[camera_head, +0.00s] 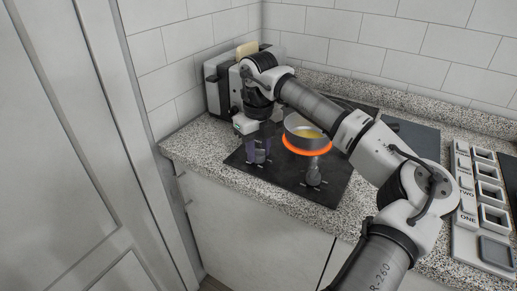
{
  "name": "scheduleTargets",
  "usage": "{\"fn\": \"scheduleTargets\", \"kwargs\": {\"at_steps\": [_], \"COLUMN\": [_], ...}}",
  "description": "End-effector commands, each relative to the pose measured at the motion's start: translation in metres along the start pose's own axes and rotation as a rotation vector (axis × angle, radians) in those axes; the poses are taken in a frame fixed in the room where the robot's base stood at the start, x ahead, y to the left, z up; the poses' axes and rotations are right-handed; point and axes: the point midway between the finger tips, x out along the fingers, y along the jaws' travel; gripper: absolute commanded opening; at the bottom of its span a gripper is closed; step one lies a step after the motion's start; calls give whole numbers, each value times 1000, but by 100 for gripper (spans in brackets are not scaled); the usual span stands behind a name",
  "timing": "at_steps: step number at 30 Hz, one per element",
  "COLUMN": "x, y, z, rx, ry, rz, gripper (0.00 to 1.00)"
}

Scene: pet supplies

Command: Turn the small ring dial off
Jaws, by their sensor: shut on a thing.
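A black cooktop (240,158) sits in the granite counter. A grey pan (300,124) with something yellow in it stands on a ring (305,151) that glows orange. Two grey dials stand upright along the cooktop's front: a left dial (260,157) and a right dial (314,172). My gripper (258,153) points down at the front left of the cooktop and is shut on the left dial. Its dark fingers partly hide that dial. I cannot tell from the picture which dial is the small ring's or how the left dial is turned.
A toaster (214,84) with bread (247,49) in it stands behind my gripper, by the wall. A rack of white labelled compartments (467,222) lies at the right of the counter. My arm spans above the cooktop, partly covering its right side.

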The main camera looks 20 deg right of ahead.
Motion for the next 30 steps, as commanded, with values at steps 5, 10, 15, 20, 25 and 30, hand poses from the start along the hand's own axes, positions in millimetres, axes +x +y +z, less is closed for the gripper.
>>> {"fn": "scheduleTargets", "kwargs": {"at_steps": [5, 10, 15, 20, 25, 30], "x": [1, 0, 0, 0, 0, 0], "y": [0, 0, 0, 0, 0, 0], "z": [0, 0, 0, 0, 0, 0], "rx": [-87, -224, -385, -537, -698, -853], "ry": [0, 1, 1, 0, 0, -1], "rz": [0, 0, -1, -1, 0, 0], "gripper": [8, 8, 8, 8, 8, 8]}}
